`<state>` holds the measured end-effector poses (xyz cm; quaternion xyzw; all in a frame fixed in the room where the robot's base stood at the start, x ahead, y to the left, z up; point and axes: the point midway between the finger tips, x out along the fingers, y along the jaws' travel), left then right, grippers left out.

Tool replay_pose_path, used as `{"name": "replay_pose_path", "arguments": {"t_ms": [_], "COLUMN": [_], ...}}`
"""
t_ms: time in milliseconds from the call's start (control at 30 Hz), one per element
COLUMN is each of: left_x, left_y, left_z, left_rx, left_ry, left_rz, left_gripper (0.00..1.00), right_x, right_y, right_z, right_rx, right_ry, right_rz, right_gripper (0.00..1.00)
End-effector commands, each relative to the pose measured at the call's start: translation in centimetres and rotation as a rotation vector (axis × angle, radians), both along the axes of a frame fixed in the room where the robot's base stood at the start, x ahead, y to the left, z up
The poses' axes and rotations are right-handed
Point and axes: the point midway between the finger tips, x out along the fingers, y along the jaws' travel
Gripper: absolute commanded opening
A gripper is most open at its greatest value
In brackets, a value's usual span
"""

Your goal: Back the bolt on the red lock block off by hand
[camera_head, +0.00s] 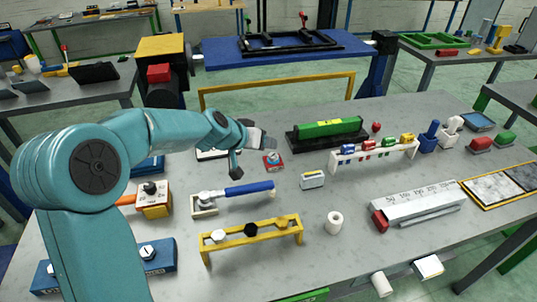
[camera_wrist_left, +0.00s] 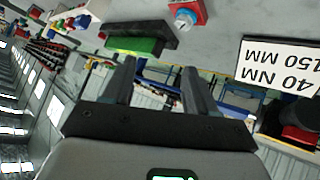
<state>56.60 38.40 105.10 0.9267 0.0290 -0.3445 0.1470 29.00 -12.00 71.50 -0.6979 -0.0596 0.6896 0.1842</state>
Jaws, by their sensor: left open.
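The red lock block (camera_head: 273,163) sits on the grey table near the middle of the head view, with a pale blue-grey bolt head on top. It also shows at the top edge of the left wrist view (camera_wrist_left: 188,12), with the bolt in its face. My left gripper (camera_head: 251,152) is just left of the block in the head view, apart from it and above the table. In the left wrist view its two fingers (camera_wrist_left: 160,66) are spread with nothing between them. The block lies beyond the fingertips there. My right gripper is in neither view.
A green cylinder in a black cradle (camera_head: 328,133) stands behind the block to the right. A blue-handled wrench (camera_head: 249,188) lies in front. A white card (camera_wrist_left: 284,66), partly behind my arm in the head view, reads 40 NM 150 MM. A small labelled box (camera_head: 312,180) stands to the right.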

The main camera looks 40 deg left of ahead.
Motion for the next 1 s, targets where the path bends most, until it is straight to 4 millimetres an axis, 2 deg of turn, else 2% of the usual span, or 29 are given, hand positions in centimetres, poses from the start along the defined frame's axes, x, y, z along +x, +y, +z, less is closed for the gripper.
{"name": "replay_pose_path", "arguments": {"t_ms": [100,200,267,467,800,1000], "left_x": [-2.6,-4.4,-4.3,-2.0,3.7,6.1], "left_y": [0.6,1.7,2.1,2.1,2.1,2.2], "left_z": [-0.3,0.2,0.2,-2.4,-8.0,-10.3], "left_rx": [0.220,0.256,0.256,0.249,0.249,0.250], "left_ry": [0.052,0.078,0.075,0.078,0.077,0.075], "left_rz": [-0.176,-0.178,-0.167,-0.165,-0.163,-0.162], "left_gripper": [0.57,0.57,0.57,0.57,0.57,0.57], "right_x": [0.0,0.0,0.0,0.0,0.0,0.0], "right_y": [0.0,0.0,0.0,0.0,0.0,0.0], "right_z": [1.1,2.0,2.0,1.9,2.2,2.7], "right_rx": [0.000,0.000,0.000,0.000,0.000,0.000], "right_ry": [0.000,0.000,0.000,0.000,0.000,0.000], "right_rz": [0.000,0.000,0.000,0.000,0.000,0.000], "right_gripper": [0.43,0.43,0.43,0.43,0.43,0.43]}}
